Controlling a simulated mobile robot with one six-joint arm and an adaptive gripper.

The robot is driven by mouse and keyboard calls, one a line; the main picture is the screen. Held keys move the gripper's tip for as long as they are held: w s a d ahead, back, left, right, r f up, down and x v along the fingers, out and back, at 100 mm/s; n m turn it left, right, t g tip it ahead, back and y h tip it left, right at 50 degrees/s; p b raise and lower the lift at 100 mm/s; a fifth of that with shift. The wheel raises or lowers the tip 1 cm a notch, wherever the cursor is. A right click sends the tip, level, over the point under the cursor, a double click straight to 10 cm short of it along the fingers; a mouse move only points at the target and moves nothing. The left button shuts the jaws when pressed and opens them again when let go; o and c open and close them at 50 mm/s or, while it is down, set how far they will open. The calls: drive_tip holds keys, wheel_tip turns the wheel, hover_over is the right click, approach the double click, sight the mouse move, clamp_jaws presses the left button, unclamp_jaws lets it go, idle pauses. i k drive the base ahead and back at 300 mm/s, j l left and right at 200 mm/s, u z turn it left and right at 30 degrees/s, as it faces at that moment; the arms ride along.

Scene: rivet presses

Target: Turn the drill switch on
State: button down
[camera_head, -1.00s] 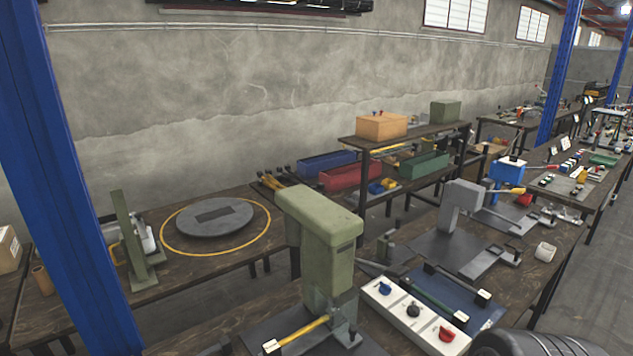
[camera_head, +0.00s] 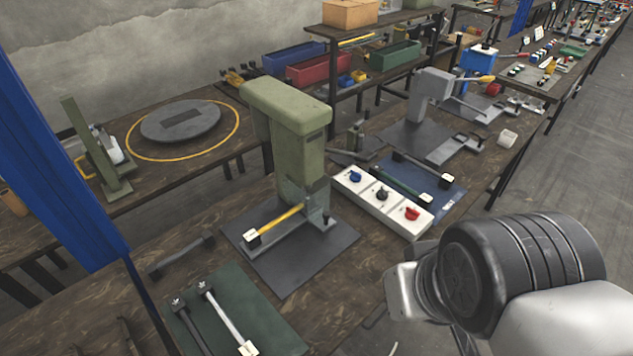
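A white switch panel (camera_head: 397,205) lies on the workbench, right of the green press. It carries a blue knob (camera_head: 355,176), a black knob (camera_head: 381,194) and a red knob (camera_head: 412,214). Their labels are too small to read, so I cannot tell which one is the drill switch. Part of my arm shows at the lower right, in front of the bench and nearer the camera than the panel. My gripper's fingertips cannot be made out. Nothing covers the panel.
A tall green press (camera_head: 297,125) with a yellow-handled lever (camera_head: 280,220) stands left of the panel. A blue mat (camera_head: 447,197) with a bar tool lies behind it. A grey press (camera_head: 427,95) stands farther back. A dark green mat (camera_head: 260,310) with lever tools lies in front.

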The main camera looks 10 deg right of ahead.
sight(411, 215)
drive_tip(key=i+l, duration=0.2)
drive_tip(key=l, duration=0.2)
drive_tip(key=i+l, duration=0.2)
drive_tip(key=l, duration=0.2)
drive_tip(key=i+l, duration=0.25)
drive_tip(key=l, duration=0.15)
